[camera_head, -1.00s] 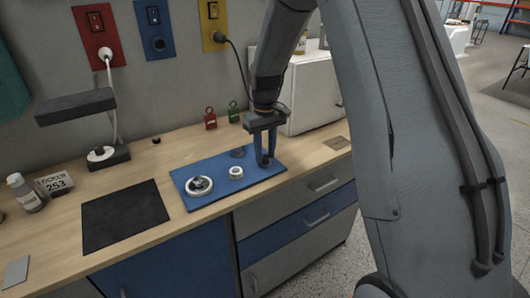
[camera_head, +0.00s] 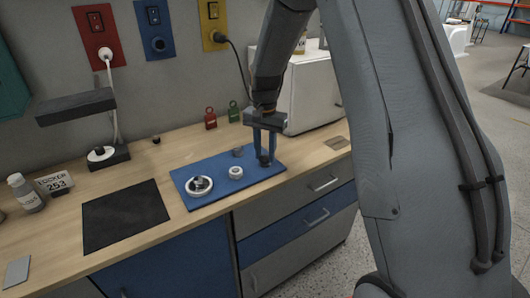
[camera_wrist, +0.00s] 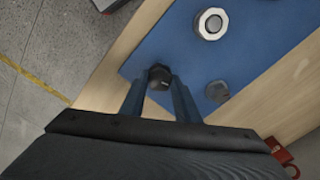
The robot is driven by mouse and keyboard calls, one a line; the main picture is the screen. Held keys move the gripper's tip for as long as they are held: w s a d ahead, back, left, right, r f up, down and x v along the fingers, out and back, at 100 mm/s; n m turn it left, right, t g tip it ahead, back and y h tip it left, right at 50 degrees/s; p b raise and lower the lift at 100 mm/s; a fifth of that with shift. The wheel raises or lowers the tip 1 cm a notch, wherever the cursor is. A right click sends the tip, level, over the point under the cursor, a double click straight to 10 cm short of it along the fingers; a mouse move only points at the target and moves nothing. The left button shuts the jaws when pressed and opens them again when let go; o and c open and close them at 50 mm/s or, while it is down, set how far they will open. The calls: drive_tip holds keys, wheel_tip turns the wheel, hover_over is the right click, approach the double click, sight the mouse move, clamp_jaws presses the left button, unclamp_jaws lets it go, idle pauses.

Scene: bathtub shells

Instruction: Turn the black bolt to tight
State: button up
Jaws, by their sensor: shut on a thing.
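The black bolt (camera_wrist: 160,76) stands near the edge of the blue board (camera_head: 200,199), between my gripper's two blue fingers. My gripper (camera_head: 264,156) points down at the board's right end and is shut on the bolt. In the head view the bolt (camera_head: 264,161) shows as a small dark shape between the fingertips. In the wrist view the fingers lie on its left and right sides, and its top is visible. Its threads are hidden.
The board also holds a white-rimmed wheel (camera_head: 199,186), a white hexagonal piece (camera_head: 236,173) and a small dark grey piece (camera_head: 238,152). A white cabinet (camera_head: 313,95) stands behind my gripper. A black mat (camera_head: 124,216) lies on the wooden bench to the left.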

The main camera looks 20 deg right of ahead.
sight(265, 156)
drive_tip(key=shift+m, duration=1.7)
drive_tip(key=shift+a+m, duration=0.1)
drive_tip(key=shift+m, duration=0.2)
drive_tip(key=o, duration=1.1)
drive_tip(key=shift+c, duration=0.2)
drive_tip(key=shift+r, duration=0.1)
wheel_tip(265, 156, up, 8)
drive_tip(key=shift+f+b, duration=0.15)
drive_tip(key=shift+b, duration=0.95)
